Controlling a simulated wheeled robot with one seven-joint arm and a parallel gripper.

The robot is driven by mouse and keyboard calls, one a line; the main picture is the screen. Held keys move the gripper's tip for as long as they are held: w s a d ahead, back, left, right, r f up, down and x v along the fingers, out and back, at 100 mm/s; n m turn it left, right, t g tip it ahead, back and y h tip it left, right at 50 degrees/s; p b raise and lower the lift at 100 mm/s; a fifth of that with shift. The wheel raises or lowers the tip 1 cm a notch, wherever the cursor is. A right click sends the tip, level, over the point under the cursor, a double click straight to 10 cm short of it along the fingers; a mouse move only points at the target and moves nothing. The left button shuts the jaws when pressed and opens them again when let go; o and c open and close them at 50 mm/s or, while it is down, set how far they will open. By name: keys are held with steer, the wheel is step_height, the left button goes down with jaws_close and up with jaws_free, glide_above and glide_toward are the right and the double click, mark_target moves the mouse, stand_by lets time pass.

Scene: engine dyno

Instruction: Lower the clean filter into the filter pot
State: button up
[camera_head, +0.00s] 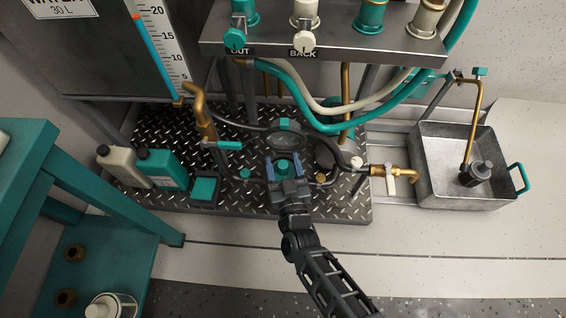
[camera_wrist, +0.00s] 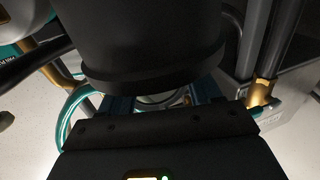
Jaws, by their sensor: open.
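My gripper (camera_head: 285,176) is over the chequered metal deck, with its blue fingers apart on either side of a teal round part (camera_head: 284,165). The blue fingers also show in the wrist view (camera_wrist: 162,102), partly hidden by the gripper body. A large dark round body (camera_wrist: 150,55) fills the upper middle of the wrist view; I cannot tell whether it is the filter pot. A dark round opening or ring (camera_head: 284,141) lies just behind the fingers in the head view. No clean filter can be made out for certain, and the space under the gripper is hidden.
Hoses and pipes hang close behind my gripper from a valve panel (camera_head: 330,50). A brass tap (camera_head: 392,172) and metal sink (camera_head: 465,199) with a dark cylinder (camera_head: 476,172) are right. Bottles (camera_head: 162,170) stand left. A teal cart (camera_head: 30,170) holds a pale cylinder (camera_head: 110,305).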

steer(key=p+v, duration=0.2)
steer(key=v, duration=0.4)
steer(key=shift+s+d+p, duration=0.1)
steer(key=shift+s+p, duration=0.2)
steer(key=shift+s+d, duration=0.1)
steer(key=shift+s, duration=0.45)
